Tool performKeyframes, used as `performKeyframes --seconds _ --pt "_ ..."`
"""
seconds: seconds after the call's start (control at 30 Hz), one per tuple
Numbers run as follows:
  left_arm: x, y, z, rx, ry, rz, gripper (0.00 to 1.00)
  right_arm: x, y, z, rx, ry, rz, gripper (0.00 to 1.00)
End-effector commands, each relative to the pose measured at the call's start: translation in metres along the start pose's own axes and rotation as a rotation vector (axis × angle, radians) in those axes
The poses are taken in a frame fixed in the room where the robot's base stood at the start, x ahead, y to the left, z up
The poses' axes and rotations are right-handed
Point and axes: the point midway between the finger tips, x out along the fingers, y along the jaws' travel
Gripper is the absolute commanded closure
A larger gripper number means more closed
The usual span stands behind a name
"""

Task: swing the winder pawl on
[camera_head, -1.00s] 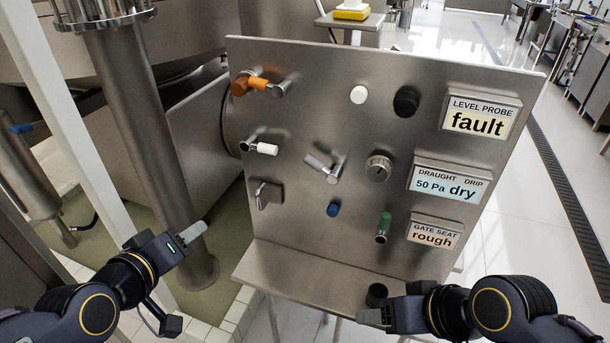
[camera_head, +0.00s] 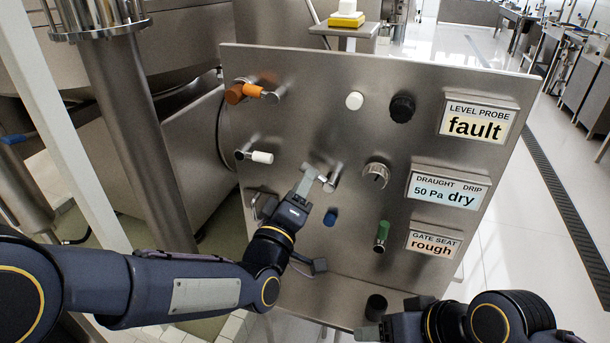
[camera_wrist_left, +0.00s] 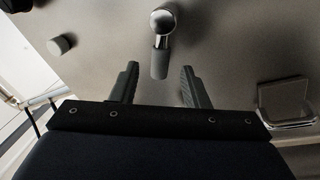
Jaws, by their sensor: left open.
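No label names the winder pawl. A small lever (camera_head: 328,179) with a grey grip sits at the middle of the steel panel, its grip pointing up and left from a bright metal pivot. In the left wrist view the lever (camera_wrist_left: 160,62) shows its grip pointing toward the gap between my fingers. My left gripper (camera_head: 309,180) is at this lever in the head view and partly covers it. In the wrist view my left gripper (camera_wrist_left: 157,88) is open, its fingers either side of the grip's line; contact is not clear. My right gripper (camera_head: 366,334) is low at the panel's shelf, fingertips unclear.
Around the lever are an orange handle (camera_head: 252,91), a white-tipped lever (camera_head: 260,157), a blue knob (camera_head: 331,217), a round dial (camera_head: 376,175) and a green handle (camera_head: 382,233). Readouts (camera_head: 448,188) line the right side. A dark cylinder (camera_head: 376,306) stands on the shelf.

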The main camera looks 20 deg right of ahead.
Motion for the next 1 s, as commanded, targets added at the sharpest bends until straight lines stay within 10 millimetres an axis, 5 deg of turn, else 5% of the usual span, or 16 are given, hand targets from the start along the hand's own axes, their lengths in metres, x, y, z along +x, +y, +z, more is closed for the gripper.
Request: performKeyframes --seconds 0.2,0.47,0.8,1.0 --pt "0.019 0.0 0.0 0.0 -0.002 -0.001 0.59 -0.005 -0.002 -0.002 0.0 0.0 0.0 0.35" --pt "0.021 0.0 0.0 0.001 -0.001 0.0 0.59 -0.004 -0.002 -0.002 0.0 0.0 0.0 0.35" --pt "0.021 0.0 0.0 0.001 -0.001 0.0 1.0 -0.005 -0.002 -0.002 0.0 0.0 0.0 0.35" --pt "0.021 0.0 0.0 0.001 -0.001 0.0 1.0 -0.004 -0.002 -0.002 0.0 0.0 0.0 0.35"
